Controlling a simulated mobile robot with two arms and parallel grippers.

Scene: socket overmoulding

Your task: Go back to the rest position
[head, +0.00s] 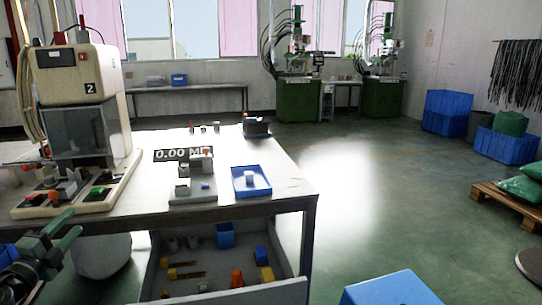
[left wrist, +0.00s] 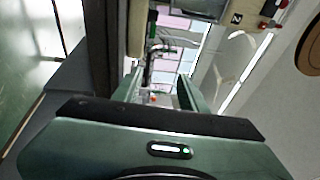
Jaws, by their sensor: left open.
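My left gripper (head: 68,229) is at the lower left of the head view, in front of the table's near left edge. Its green fingers are apart, with nothing seen between them. In the left wrist view, the fingers of my left gripper (left wrist: 162,92) stand apart with a gap, and parts of the room show through it. My right gripper is not in view.
A white machine marked 2 (head: 78,80) stands on the table (head: 255,160). A blue tray (head: 251,181) and a grey fixture (head: 192,188) lie to its right. An open drawer (head: 230,292) with coloured parts is below. A blue box (head: 390,289) stands at the front.

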